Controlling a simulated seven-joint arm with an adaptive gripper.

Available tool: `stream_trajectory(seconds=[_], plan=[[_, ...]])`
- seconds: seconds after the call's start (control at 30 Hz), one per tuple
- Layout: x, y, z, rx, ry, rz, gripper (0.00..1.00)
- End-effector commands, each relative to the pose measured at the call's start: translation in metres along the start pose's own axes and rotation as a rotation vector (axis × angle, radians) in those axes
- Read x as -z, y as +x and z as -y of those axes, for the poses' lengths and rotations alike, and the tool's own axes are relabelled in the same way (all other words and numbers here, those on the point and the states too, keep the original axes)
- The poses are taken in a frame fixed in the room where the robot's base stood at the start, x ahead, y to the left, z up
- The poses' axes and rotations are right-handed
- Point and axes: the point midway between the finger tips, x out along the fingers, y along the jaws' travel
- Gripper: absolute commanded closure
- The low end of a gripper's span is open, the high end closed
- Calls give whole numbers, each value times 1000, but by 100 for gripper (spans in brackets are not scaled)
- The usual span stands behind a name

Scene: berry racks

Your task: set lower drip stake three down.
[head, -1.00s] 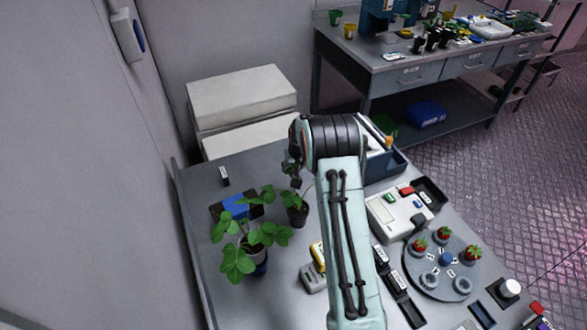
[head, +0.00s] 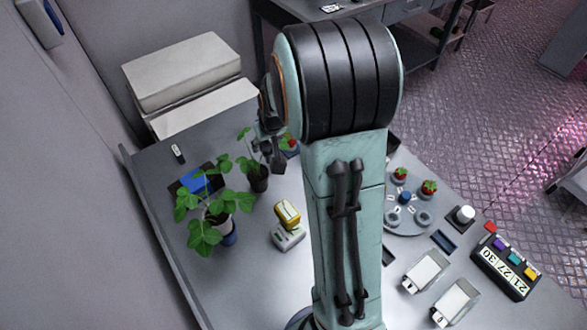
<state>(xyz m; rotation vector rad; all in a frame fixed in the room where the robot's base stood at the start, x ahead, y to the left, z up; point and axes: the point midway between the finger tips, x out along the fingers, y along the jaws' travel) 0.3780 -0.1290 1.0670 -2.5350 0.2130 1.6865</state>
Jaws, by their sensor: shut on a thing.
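My gripper (head: 277,166) points down, just right of and above a small potted plant (head: 258,183) in the head view. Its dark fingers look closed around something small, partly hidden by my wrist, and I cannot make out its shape. No drip stake can be told apart clearly. My thick arm hides much of the bench's middle.
A yellow-topped device (head: 287,214) stands on the bench below my gripper. A blue item on a dark tray (head: 198,181) lies behind the larger plant. A round grey plate (head: 403,229) with red berries is right of my arm. White boxes (head: 183,72) stand behind the bench.

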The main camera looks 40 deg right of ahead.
Motion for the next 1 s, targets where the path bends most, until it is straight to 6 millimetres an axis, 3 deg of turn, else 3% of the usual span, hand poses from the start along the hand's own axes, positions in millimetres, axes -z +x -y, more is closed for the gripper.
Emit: stream_trajectory(seconds=[0.2,0.37,0.8,1.0], plan=[[-35,12,-54,-53,125,2,78],[-55,17,-81,-85,199,-1,78],[-82,77,-85,-90,211,1,78],[-85,87,-85,-92,210,-5,78]])
